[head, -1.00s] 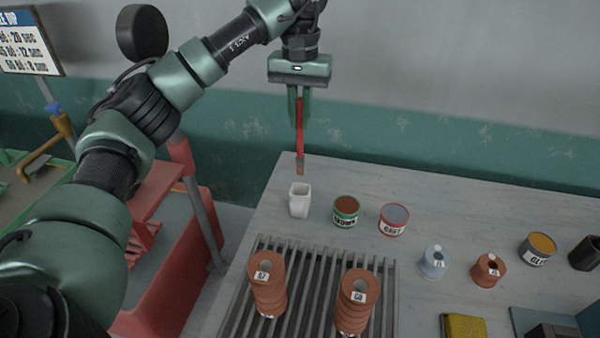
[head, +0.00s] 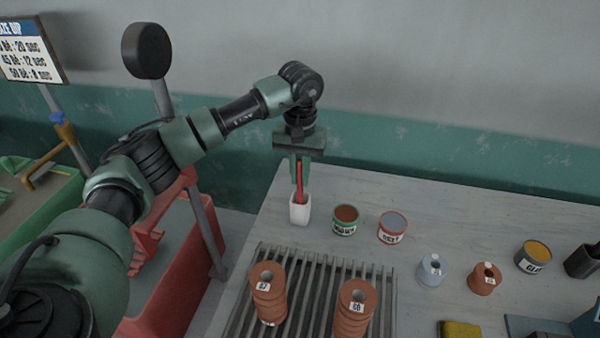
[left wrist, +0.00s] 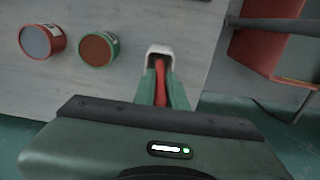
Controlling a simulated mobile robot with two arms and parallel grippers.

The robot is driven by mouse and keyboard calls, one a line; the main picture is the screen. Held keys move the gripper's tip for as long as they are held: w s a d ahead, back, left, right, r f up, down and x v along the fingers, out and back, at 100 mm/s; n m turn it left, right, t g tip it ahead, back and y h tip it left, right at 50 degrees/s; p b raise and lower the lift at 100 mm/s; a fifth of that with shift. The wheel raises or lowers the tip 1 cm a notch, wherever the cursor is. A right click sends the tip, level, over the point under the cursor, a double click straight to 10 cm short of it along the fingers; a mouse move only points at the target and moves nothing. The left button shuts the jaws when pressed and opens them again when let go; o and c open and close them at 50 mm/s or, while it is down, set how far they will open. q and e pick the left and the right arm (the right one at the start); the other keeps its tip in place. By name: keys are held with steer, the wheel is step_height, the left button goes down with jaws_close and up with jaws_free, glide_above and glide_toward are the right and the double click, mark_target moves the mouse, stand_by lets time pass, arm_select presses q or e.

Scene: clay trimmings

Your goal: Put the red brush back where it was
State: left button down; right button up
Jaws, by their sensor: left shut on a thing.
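The red brush (head: 300,182) is upright, with its lower end inside the white cup (head: 299,213) near the back left of the table. My left gripper (head: 300,172) points down above the cup and is shut on the brush handle. In the left wrist view the red brush (left wrist: 161,84) runs between the fingers of my left gripper (left wrist: 162,92) into the mouth of the white cup (left wrist: 160,50). The bristles are hidden inside the cup. My right gripper is not in view.
A green-banded can (head: 346,220) and a red-banded can (head: 392,227) stand right of the cup. Ridged clay stacks (head: 268,292) stand on a slatted rack (head: 312,290) in front. A red bin (head: 172,262) is off the table's left side.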

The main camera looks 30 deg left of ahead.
arm_select(q)
steer(key=shift+f, duration=0.2)
steer(key=c, duration=1.5)
jaws_free()
steer(key=shift+o, duration=0.2)
steer(key=shift+r, duration=0.1)
steer(key=shift+r, duration=0.25)
step_height(320, 180, up, 11)
steer(key=b, duration=0.3)
steer(key=shift+f, duration=0.2)
steer(key=shift+r, duration=0.6)
